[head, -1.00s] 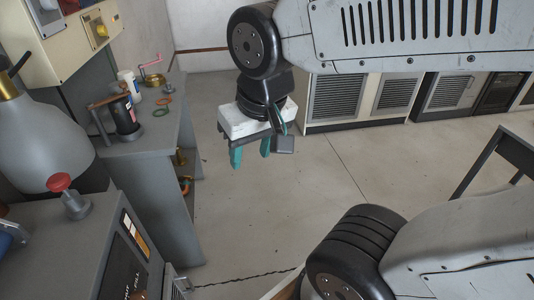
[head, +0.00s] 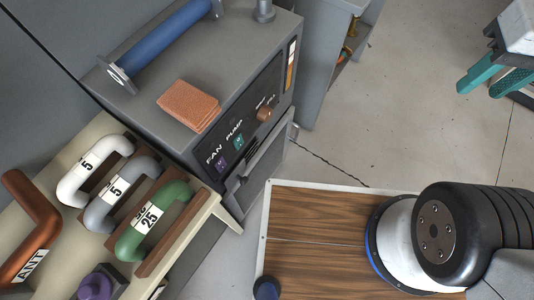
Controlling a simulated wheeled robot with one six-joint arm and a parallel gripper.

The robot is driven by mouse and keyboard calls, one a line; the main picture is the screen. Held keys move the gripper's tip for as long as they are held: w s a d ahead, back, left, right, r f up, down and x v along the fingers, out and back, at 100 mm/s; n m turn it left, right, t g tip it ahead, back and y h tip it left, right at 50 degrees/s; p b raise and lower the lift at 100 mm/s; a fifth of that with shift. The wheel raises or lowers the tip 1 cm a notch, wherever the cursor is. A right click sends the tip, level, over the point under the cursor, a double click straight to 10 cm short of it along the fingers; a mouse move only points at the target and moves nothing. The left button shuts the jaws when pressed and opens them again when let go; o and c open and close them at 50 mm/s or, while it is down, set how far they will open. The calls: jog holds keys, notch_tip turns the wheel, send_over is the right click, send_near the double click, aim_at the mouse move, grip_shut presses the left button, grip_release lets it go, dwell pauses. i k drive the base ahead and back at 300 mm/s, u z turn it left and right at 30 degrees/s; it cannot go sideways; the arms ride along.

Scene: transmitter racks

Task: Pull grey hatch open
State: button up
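A grey cabinet (head: 200,70) stands at the upper middle of the head view. Its front carries a dark panel with FAN, PUMP and a third label beside small knobs. Below this panel is a grey hatch (head: 262,168), seen steeply from above; it looks closed, but its lower part is hidden from this angle. My gripper (head: 496,82) is at the upper right edge, partly cut off. Its two teal fingers are apart with nothing between them. It is well to the right of the hatch, over open floor.
A beige console (head: 95,130) with white, grey and green U-shaped handles is at lower left. A blue cylinder (head: 165,45) and brown pads (head: 188,105) lie on the cabinet. My wooden-topped base fills the lower middle. Floor (head: 400,110) is clear between cabinet and gripper.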

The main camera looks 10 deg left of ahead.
aim_at(267, 160)
jog(key=k, duration=0.45)
jog(key=z, duration=0.6)
jog(key=i, duration=0.35)
jog(key=z, duration=0.7)
jog(key=k, duration=0.5)
jog(key=u, duration=2.1)
